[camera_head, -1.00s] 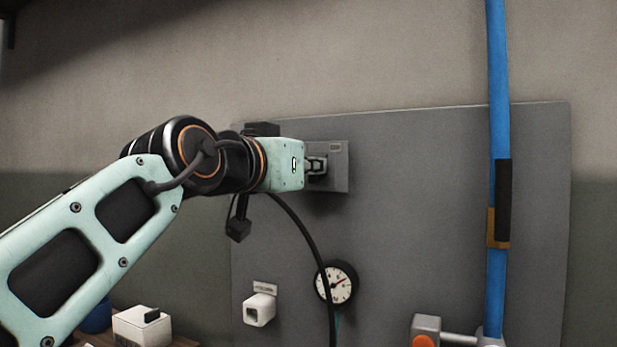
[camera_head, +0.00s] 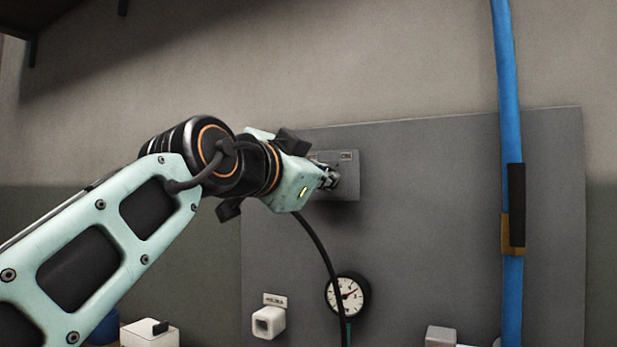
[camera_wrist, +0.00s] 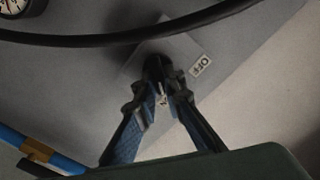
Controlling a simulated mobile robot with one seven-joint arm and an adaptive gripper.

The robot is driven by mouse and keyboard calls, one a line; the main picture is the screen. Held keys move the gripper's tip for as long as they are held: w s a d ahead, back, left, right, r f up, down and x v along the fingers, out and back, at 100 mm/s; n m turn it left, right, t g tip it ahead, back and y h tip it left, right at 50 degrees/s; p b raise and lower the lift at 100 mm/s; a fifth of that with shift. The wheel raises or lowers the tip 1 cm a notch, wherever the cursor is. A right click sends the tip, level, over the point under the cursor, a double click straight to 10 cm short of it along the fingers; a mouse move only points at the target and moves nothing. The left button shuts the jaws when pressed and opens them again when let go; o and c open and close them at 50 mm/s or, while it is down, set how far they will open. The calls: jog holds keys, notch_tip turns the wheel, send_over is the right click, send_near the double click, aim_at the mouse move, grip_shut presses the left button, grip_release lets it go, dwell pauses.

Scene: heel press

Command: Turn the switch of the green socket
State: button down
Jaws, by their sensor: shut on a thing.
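A grey switch plate (camera_head: 345,188) is mounted on the upper part of the grey wall panel. My gripper (camera_head: 330,178) is at the front of this plate and hides most of it. In the wrist view, the fingers (camera_wrist: 165,90) are closed around a dark switch knob (camera_wrist: 157,68) on the plate, which also shows there (camera_wrist: 180,46). A white label reading OFF (camera_wrist: 200,65) sits beside the knob. Another small label between the fingers is partly hidden. I cannot make out a green socket for certain.
A white socket (camera_head: 268,322) and a round gauge (camera_head: 347,295) are lower on the panel (camera_head: 430,220). A black cable (camera_head: 325,265) hangs before the panel. A blue vertical pipe (camera_head: 507,90) stands to the right. A white box (camera_head: 150,334) is at lower left.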

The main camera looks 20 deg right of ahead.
dwell(0.4)
jog(key=c, duration=2)
grip_release()
jog(key=v, duration=1.2)
jog(key=shift+s, duration=0.1)
